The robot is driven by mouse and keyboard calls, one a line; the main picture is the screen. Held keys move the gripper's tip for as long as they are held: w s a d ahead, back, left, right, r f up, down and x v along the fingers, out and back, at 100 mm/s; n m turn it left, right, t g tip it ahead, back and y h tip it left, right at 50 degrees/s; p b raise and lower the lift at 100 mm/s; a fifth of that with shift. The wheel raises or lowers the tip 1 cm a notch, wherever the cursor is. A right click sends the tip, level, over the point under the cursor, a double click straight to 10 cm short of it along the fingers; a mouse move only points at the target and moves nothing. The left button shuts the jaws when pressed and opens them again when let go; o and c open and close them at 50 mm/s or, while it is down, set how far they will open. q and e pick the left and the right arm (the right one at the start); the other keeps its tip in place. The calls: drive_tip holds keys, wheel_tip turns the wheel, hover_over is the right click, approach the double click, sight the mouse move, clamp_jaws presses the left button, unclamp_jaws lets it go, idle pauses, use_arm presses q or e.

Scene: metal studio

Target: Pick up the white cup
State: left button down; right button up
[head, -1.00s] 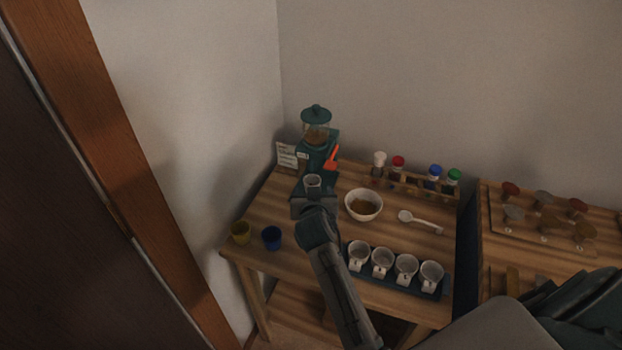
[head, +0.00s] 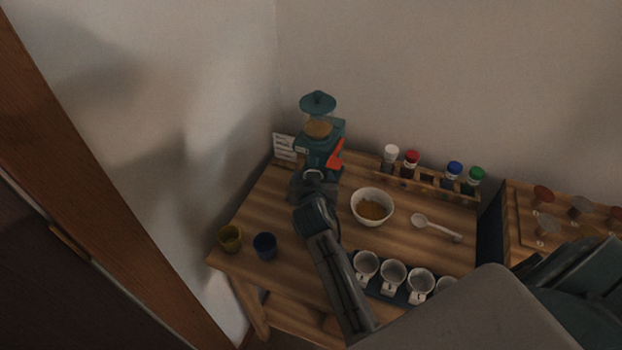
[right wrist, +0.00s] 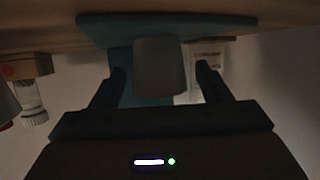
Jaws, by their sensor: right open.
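The white cup (right wrist: 158,65) stands on the base of the teal grinder (head: 319,132). In the head view only a sliver of its rim (head: 313,171) shows behind my right gripper. In the right wrist view, which looks upside down, the cup sits between the two fingers of my right gripper (right wrist: 160,80). The fingers are open, one on each side, with a visible gap at the right; contact at the left is too dark to tell. In the head view my right gripper (head: 316,182) is at the grinder's foot. My left gripper is not in view.
A bowl of brown powder (head: 372,207) and a spoon (head: 436,228) lie right of the arm. A tray (head: 378,287) with several white cups is in front. Yellow (head: 230,238) and blue cups (head: 265,246) stand left. A jar rack (head: 428,182) is behind.

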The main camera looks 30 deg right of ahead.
drive_tip(key=c, duration=1)
drive_tip(key=shift+r, duration=0.1)
